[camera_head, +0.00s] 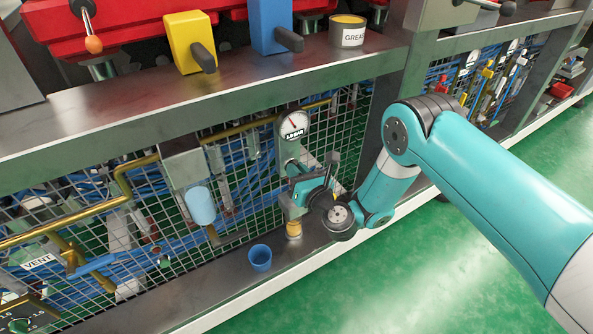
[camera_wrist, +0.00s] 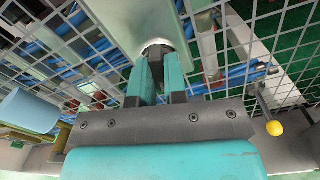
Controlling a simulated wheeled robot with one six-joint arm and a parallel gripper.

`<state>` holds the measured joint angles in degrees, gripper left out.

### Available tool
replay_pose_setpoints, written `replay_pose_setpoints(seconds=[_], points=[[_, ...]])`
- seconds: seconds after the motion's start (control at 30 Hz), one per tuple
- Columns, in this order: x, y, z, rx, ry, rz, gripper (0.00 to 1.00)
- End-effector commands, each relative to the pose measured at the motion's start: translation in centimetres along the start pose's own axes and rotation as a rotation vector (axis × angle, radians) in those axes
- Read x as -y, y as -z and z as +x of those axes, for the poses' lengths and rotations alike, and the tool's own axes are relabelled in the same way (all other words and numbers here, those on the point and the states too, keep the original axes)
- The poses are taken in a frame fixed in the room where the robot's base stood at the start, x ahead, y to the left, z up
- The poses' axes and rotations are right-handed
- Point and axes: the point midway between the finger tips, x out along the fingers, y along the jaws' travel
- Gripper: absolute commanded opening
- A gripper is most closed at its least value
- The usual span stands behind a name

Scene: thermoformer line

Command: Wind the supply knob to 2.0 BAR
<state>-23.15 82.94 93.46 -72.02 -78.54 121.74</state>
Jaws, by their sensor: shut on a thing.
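A round white pressure gauge (camera_head: 292,124) with a red needle tops a grey regulator (camera_head: 291,156) in front of the mesh. Its needle points to the upper left; its dark label is too small to read surely. My gripper (camera_head: 308,190) is at the regulator's front, below the gauge. In the wrist view, my gripper (camera_wrist: 158,70) has its two teal fingers closed on a dark knob (camera_wrist: 157,51), which sits before a pale round collar (camera_wrist: 157,44). The fingers hide most of the knob, and its markings do not show. The gauge is out of the wrist view.
The wire mesh (camera_head: 235,180) is close behind. A shelf (camera_head: 190,105) with a grease tin (camera_head: 347,31) runs above.

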Motion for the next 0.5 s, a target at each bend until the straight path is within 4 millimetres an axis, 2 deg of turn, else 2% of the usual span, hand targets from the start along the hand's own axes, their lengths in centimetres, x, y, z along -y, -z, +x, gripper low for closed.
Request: replay_pose_setpoints(seconds=[0.2, 0.5], points=[[0.02, 0.12, -0.09, -0.003, 0.002, 0.282, 0.00], [0.02, 0.14, -0.08, -0.003, 0.002, 0.336, 0.00]])
